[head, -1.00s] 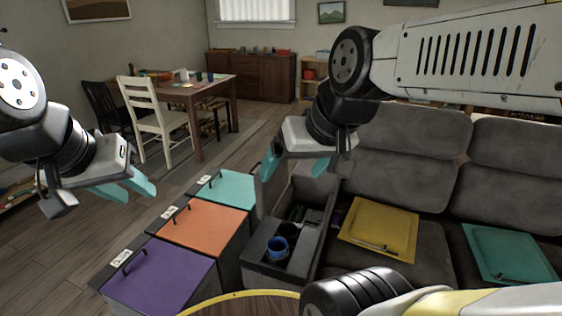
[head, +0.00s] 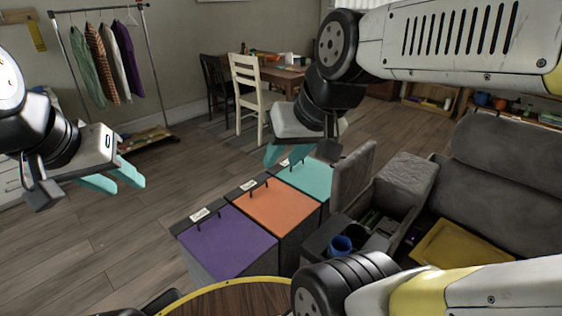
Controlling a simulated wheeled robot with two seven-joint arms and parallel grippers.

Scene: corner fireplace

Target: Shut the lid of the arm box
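The arm box (head: 318,246) is the dark sofa-arm compartment at lower middle right. Its grey padded lid (head: 352,178) stands upright, so the box is open. Inside are a blue cup (head: 341,246) and small dark and green items, partly hidden by my lower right arm link. My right gripper (head: 286,154) has teal fingers apart and empty, and appears left of the lid and above the bins in the picture. My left gripper (head: 117,181) is open and empty over bare floor at far left, well away from the box.
Bins with purple (head: 230,243), orange (head: 275,208) and teal (head: 308,178) lids stand left of the box. A round wooden table (head: 232,299) is at the bottom edge. Floor at left is clear.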

